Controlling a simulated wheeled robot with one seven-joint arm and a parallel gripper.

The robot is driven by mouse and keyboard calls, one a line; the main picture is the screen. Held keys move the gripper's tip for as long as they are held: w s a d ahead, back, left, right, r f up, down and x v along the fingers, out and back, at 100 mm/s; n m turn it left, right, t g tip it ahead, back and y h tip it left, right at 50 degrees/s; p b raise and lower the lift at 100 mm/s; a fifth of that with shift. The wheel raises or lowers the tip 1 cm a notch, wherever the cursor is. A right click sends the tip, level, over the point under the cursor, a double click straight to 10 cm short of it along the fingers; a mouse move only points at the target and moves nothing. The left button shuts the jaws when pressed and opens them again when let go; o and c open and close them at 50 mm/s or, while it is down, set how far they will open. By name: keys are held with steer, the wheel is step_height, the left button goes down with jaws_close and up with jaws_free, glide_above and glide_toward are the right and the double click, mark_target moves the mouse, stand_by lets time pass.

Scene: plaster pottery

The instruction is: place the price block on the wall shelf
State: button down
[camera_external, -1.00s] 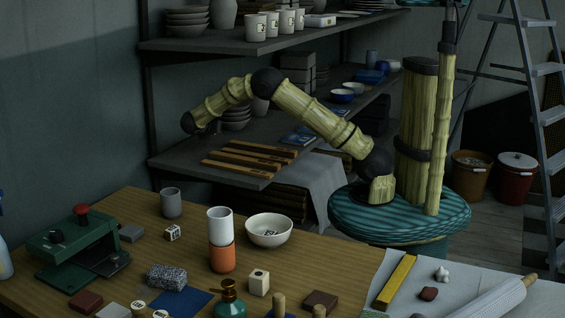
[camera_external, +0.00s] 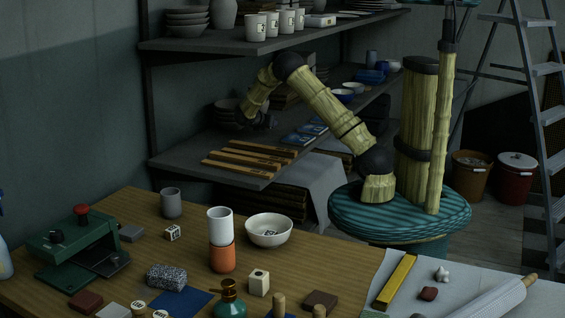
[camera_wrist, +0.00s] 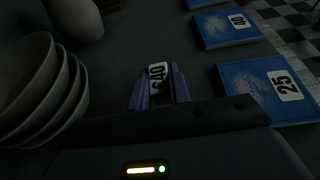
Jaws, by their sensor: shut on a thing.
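The price block (camera_wrist: 158,72), white with dark digits, sits between the two purple fingers of my gripper (camera_wrist: 159,87) in the wrist view. My gripper is shut on it. In the external view my gripper (camera_external: 266,122) is low over the middle wall shelf (camera_external: 185,161), to the right of the stacked bowls. The block cannot be made out there. The dark shelf surface (camera_wrist: 120,55) lies beyond the fingers in the wrist view. I cannot tell whether the block touches the shelf.
Stacked grey bowls (camera_wrist: 40,90) stand close on the left in the wrist view. Blue slabs labelled 40 (camera_wrist: 226,28) and 25 (camera_wrist: 265,90) lie on the right. Wooden bars (camera_external: 250,157) lie at the shelf's front end. An upper shelf (camera_external: 225,46) with mugs is overhead.

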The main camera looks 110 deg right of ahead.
steer(key=shift+f+b, duration=0.3)
steer(key=shift+f, duration=1.15)
steer(key=shift+f, duration=0.2)
steer(key=c, duration=1.3)
jaws_free()
steer(key=shift+r, duration=0.15)
steer(key=shift+w+r, duration=0.1)
steer(key=shift+r, duration=0.05)
steer(key=shift+p+v, duration=0.35)
steer(key=shift+v, duration=1.55)
